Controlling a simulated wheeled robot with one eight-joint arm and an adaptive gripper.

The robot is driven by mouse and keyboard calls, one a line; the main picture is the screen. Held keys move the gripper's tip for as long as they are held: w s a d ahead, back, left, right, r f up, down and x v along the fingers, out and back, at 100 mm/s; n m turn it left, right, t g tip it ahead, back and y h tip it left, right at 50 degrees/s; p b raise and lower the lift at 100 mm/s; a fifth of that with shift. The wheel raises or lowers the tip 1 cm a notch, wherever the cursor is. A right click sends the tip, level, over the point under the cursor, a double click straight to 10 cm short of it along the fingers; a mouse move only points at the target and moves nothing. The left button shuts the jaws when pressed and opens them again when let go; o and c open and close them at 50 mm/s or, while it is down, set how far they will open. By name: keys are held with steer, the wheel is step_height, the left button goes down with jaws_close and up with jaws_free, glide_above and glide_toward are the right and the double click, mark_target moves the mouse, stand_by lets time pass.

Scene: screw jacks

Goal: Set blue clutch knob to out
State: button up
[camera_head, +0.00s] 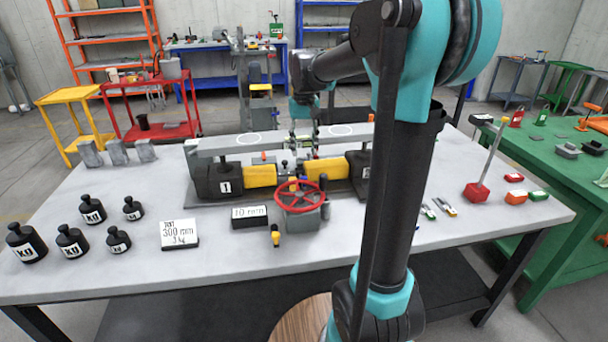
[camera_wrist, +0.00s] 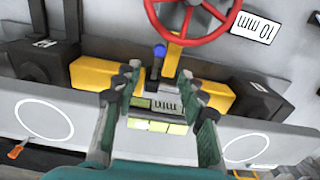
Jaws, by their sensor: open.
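The blue clutch knob (camera_wrist: 160,51) shows in the wrist view as a small blue cap on a dark stem, beside a yellow lever and close to the red handwheel (camera_wrist: 190,18). The handwheel also shows in the head view (camera_head: 300,196). My gripper (camera_wrist: 160,88) is open and empty, its fingers pointing toward the mechanism between the yellow cylinders. The knob lies beyond the gap between the fingertips and is not held. In the head view my gripper (camera_head: 303,138) is over the long grey beam, partly hard to make out. I cannot tell whether the knob is in or out.
The grey beam (camera_head: 225,143) spans the black jack housings and yellow cylinders (camera_head: 260,175). A 10 mm block (camera_head: 250,217) lies left of the handwheel. Several black weights (camera_head: 72,241) stand at the table's left. A red block with a rod (camera_head: 477,192) stands at right.

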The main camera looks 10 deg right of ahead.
mark_target(304, 177)
step_height(304, 177, down, 10)
steer(key=shift+f, duration=0.15)
steer(key=shift+c, duration=0.5)
jaws_close()
